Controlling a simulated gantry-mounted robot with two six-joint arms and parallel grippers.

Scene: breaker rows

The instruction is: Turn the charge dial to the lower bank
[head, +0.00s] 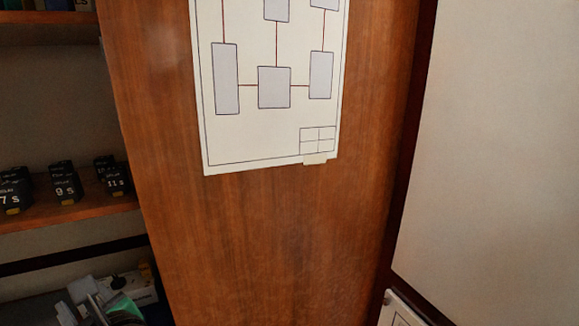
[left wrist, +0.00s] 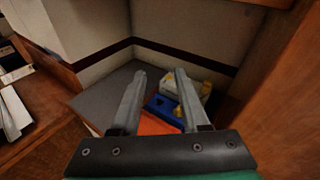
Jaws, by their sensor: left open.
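My left gripper (left wrist: 159,75) is open in the left wrist view, with nothing between its two grey fingers. Beyond the fingers is a low corner holding an orange surface and a blue tray. No charge dial or bank of breakers can be made out in either view. At the bottom left of the head view, grey metal pieces and a green part show at the frame edge; I cannot tell whether they are my left gripper. My right gripper is not in view.
A wood panel (head: 250,240) with a diagram sheet (head: 250,135) fills the head view's middle. Black numbered blocks (head: 66,187) stand on a shelf (head: 75,212) at left. In the left wrist view, a blue tray (left wrist: 160,104) and a white-and-yellow item (left wrist: 170,83) lie in the corner.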

